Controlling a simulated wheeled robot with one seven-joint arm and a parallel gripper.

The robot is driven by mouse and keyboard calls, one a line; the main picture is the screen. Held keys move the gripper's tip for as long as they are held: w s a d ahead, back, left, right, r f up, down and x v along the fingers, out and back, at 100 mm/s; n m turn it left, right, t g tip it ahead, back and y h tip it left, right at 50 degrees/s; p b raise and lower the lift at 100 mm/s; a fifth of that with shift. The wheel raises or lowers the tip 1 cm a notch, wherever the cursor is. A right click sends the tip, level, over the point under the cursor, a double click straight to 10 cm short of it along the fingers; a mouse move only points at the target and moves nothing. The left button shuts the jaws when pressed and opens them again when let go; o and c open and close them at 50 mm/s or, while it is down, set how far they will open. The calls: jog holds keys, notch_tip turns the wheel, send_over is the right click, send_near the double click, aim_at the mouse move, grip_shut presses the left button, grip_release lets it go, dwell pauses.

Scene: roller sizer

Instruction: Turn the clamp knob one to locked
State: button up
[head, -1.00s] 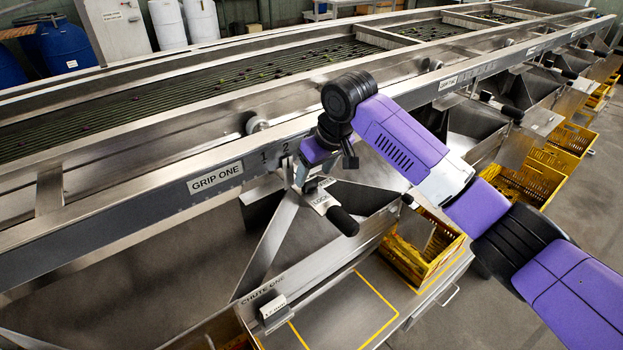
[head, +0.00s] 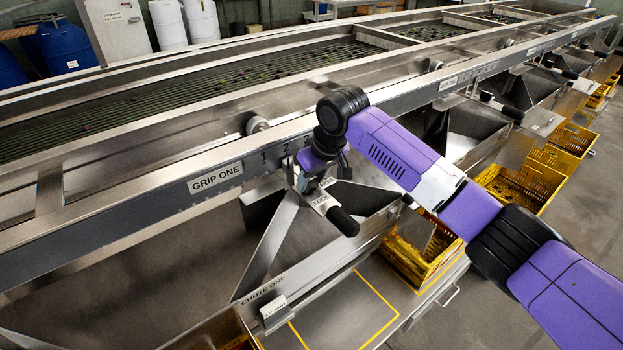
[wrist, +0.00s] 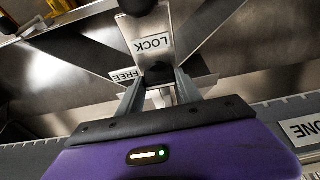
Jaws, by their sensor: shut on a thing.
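The clamp knob one (wrist: 158,72) shows in the wrist view as a dark shape between my fingers, mostly hidden by them. My gripper (wrist: 160,88) is shut on it, just below the LOCK label plate (wrist: 152,42). The FREE label (wrist: 126,76) lies left of the fingers. In the head view my gripper (head: 303,180) reaches down at the front rail beside the GRIP ONE label (head: 216,179); the knob itself is hidden there. The LOCK plate (head: 321,201) sits just below it. The knob's exact angle cannot be told.
A black handle (head: 343,222) sticks out below the gripper. The long steel rail (head: 120,221) runs across, with numbers near the gripper. The chute one label (head: 263,289) is below. A yellow crate (head: 440,262) stands to the right, under my arm.

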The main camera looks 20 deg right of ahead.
jog(key=shift+a+r+m+p, duration=0.1)
jog(key=shift+r+m+p, duration=0.15)
jog(key=shift+p, duration=0.5)
jog(key=m+h+p, duration=0.1)
jog(key=m+p, duration=0.1)
jog(key=p, duration=0.1)
jog(key=shift+s+a, duration=0.1)
jog(key=shift+a, duration=0.05)
jog(key=m+p, duration=0.2)
jog(key=m+h+p, duration=0.1)
jog(key=m+p, duration=0.1)
jog(key=shift+a+f+h, duration=0.1)
jog(key=shift+h, duration=0.2)
jog(key=m+h+p, duration=0.1)
jog(key=m, duration=0.3)
jog(key=shift+f+g, duration=0.15)
jog(key=shift+g, duration=0.15)
jog(key=shift+w+m+g+h+b, duration=0.2)
jog(key=shift+m+h+b, duration=0.25)
jog(key=shift+m, duration=0.65)
jog(key=shift+w+m+g+h+b, duration=0.1)
jog(key=shift+m+g+h+b, duration=0.3)
jog(key=shift+m, duration=0.65)
jog(key=o, duration=1.4)
